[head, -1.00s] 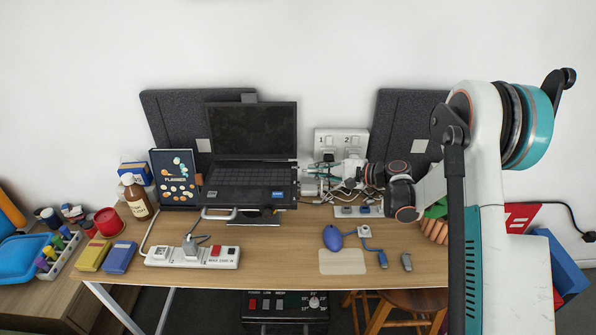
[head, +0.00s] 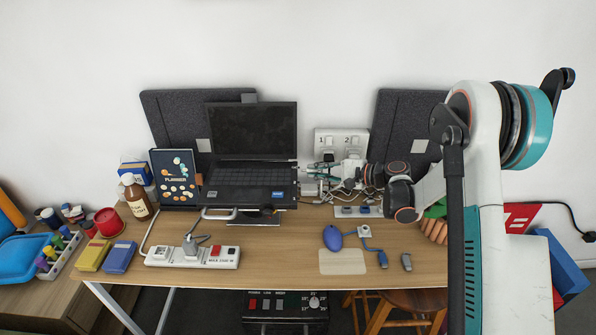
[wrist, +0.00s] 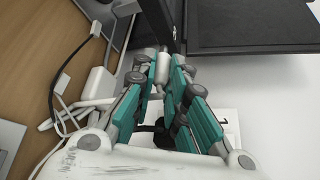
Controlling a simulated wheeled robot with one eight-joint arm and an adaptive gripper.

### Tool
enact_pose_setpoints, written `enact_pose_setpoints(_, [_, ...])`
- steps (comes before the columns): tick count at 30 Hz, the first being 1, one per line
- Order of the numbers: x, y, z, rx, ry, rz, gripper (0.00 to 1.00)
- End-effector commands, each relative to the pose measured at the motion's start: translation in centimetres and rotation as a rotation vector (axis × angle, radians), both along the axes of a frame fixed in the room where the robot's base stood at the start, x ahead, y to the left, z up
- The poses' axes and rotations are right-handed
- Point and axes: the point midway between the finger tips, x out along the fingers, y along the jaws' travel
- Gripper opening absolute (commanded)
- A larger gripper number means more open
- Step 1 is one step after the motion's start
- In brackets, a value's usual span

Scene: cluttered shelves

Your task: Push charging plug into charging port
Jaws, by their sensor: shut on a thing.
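The open black laptop (head: 250,178) stands on a stand in the middle of the desk. My gripper (head: 314,178) is at the laptop's right side. In the wrist view my gripper (wrist: 164,64) is shut on a white cylindrical charging plug (wrist: 148,76), which lies between the teal-lined fingers. The plug's front end points toward the dark side edge of the laptop (wrist: 164,18) and is close to it. I cannot tell whether it touches. The charging port cannot be made out in either view.
White cables and a white adapter (wrist: 97,88) lie beside the gripper. A wall socket plate (head: 341,138) is behind it.

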Motion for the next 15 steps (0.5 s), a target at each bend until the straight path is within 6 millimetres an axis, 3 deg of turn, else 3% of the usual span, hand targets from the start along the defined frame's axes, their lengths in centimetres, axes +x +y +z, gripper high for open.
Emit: enact_pose_setpoints(15, [0.01,0.94,0.0,0.0,0.0,0.0,0.0])
